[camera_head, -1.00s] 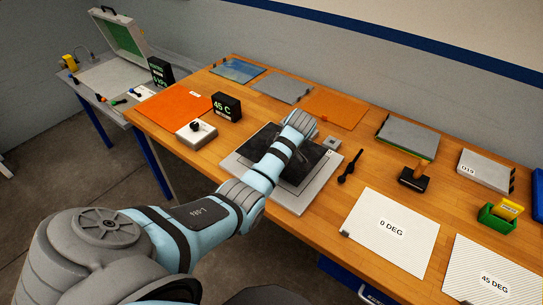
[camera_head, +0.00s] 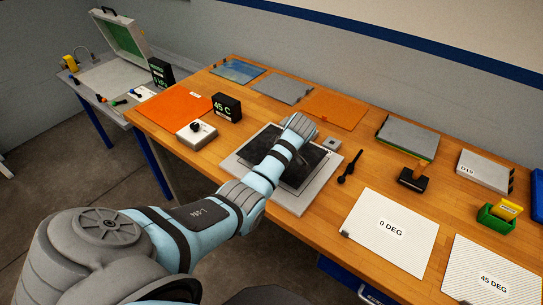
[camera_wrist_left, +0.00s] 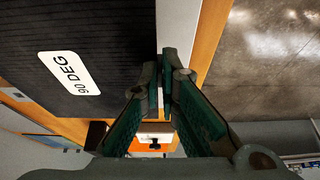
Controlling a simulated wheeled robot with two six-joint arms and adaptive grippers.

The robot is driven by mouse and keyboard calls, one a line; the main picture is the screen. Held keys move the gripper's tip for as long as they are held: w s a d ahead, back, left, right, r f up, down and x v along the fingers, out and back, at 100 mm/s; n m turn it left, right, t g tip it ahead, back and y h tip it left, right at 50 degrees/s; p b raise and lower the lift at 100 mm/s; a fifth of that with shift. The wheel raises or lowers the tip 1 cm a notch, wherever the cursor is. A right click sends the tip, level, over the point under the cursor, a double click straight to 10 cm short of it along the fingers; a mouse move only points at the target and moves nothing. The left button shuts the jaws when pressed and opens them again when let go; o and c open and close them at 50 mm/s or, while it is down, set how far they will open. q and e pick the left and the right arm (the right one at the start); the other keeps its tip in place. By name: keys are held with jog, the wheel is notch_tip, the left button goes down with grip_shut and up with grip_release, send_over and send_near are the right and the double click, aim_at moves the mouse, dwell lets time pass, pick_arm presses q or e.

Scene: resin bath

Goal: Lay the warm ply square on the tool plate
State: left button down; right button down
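A black square sheet (camera_head: 258,147) lies over the pale grey tool plate (camera_head: 291,201) at the middle of the bench. The left wrist view shows a large black ply face (camera_wrist_left: 75,25) with a white "90 DEG" label; that label is hidden in the head view. My left arm reaches over the plate, and its forearm hides the gripper there. In the left wrist view my left gripper (camera_wrist_left: 161,68) has its fingertips close together at the ply's edge. The narrow gap does not show whether they pinch the sheet. My right gripper is out of view.
An orange mat (camera_head: 172,103) with a "45 C" display (camera_head: 227,107) and a white control box (camera_head: 196,133) stand left of the plate. A black-handled tool (camera_head: 350,167) lies close to its right. The "0 DEG" sheet (camera_head: 391,228) and "45 DEG" sheet (camera_head: 494,281) lie farther right.

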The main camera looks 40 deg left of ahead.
pick_arm(q)
jog(key=shift+f+b, duration=1.2)
jog(key=shift+f, duration=0.95)
jog(key=c, duration=1.7)
grip_release()
